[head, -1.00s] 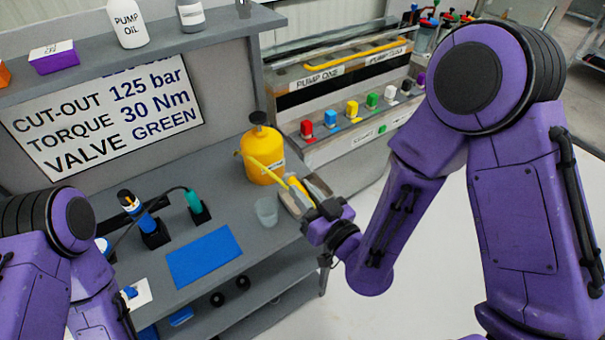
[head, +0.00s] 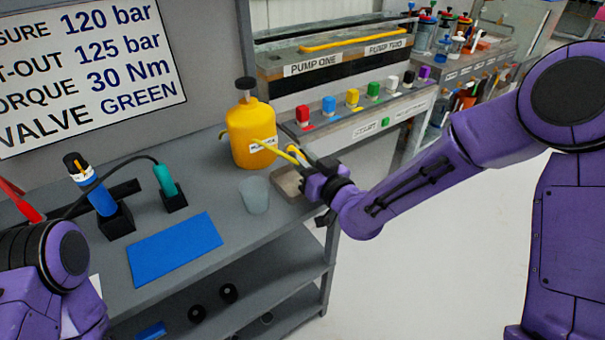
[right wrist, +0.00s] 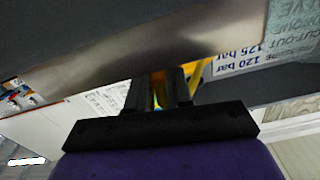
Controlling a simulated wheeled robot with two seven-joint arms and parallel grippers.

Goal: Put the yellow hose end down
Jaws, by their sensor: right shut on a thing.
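The yellow hose end (head: 291,154) is a thin yellow piece near the right corner of the grey bench, beside the yellow bottle (head: 251,133). My right gripper (head: 308,168) is shut on it, low over a small tan tray (head: 287,182). In the right wrist view the fingers (right wrist: 158,92) have a bit of yellow between them, and more yellow shows behind. I cannot tell whether the hose end touches the tray. My left arm shows at the lower left, but its gripper is out of view.
A clear cup (head: 254,195) stands close to the left of the tray. A blue mat (head: 175,248) lies further left, with a blue-and-black tool (head: 91,185) and a green-handled tool (head: 167,182) in holders behind it. The pump panel (head: 362,112) with coloured knobs stands behind.

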